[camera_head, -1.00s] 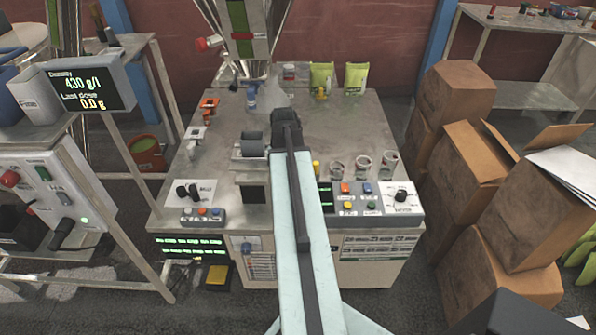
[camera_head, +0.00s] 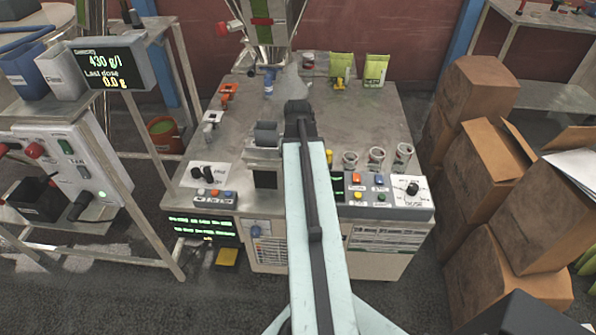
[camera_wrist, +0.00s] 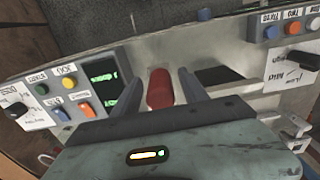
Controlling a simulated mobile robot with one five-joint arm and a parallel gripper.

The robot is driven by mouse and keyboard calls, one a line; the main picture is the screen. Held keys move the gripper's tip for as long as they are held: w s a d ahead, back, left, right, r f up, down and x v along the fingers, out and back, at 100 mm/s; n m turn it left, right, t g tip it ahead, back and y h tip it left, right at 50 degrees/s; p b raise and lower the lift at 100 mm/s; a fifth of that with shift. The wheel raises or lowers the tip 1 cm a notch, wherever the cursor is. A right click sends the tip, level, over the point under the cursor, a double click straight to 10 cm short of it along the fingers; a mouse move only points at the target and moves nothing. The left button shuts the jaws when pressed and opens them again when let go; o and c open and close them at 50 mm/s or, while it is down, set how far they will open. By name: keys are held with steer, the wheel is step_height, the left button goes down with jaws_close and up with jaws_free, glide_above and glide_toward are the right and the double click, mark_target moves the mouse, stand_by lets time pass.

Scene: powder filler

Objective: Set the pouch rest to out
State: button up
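A red rounded handle (camera_wrist: 160,88) shows in the middle of the wrist view. My gripper (camera_wrist: 155,73) has its two dark fingers apart, one on each side of the handle, with gaps visible. Whether this handle is the pouch rest's, I cannot tell. In the head view my gripper (camera_head: 298,108) is a dark shape at the far end of my arm, above the metal machine table (camera_head: 345,120). Its fingers cannot be made out there. My arm hides the middle of the table and the red handle in that view.
A button panel (camera_head: 385,196) stands at the table's front right, a knob panel (camera_head: 208,176) at front left. Several jars (camera_head: 377,157) and green pouches (camera_head: 376,70) stand right of my arm. Cardboard boxes (camera_head: 490,165) fill the right side.

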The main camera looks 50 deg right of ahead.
step_height(320, 180, up, 8)
steer(key=p, duration=0.8)
steer(key=shift+f, duration=0.1)
